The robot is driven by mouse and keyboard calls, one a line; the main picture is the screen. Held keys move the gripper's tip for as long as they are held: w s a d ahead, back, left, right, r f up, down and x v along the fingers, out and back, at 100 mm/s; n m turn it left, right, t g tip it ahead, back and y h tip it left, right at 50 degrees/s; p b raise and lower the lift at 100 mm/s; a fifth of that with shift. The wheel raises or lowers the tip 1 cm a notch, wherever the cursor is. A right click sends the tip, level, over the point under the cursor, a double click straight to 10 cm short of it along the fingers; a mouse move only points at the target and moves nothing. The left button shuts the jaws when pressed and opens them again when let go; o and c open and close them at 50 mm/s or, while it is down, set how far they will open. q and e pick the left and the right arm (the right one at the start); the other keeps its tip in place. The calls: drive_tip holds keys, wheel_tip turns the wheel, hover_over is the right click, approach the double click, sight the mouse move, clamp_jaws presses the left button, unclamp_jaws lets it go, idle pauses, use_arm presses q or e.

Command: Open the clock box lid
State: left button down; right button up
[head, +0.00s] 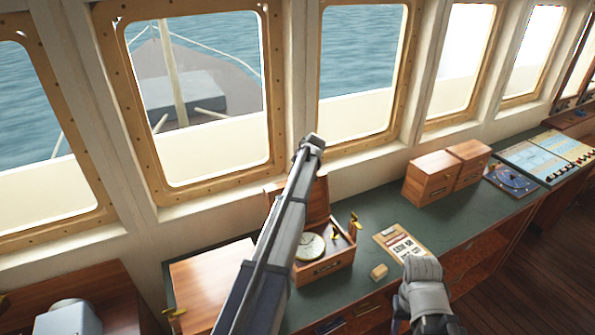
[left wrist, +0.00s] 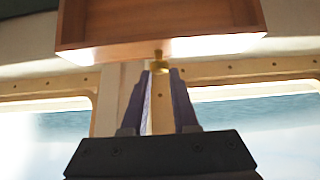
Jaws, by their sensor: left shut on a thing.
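The wooden clock box (head: 323,272) stands on the green counter with its lid (head: 318,200) raised at the back. A round pale clock dial (head: 310,247) shows inside, partly behind my left arm. In the left wrist view the lid (left wrist: 160,25) fills the top, with a small brass knob (left wrist: 158,58) at its edge. My left gripper (left wrist: 159,72) is shut on this knob. In the head view its fingers are hidden behind my wrist. My right gripper (head: 423,275) hangs over the counter's front edge, right of the box; its fingers cannot be made out.
A clipboard (head: 402,243) and a small wooden block (head: 378,272) lie right of the clock box. Two wooden boxes (head: 432,178) stand farther right, before chart panels (head: 545,155). Another wooden surface (head: 210,285) is at left. Windows line the back wall.

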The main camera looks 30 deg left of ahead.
use_arm(q)
drive_tip(key=shift+w+a, duration=0.2)
drive_tip(key=shift+a, duration=0.15)
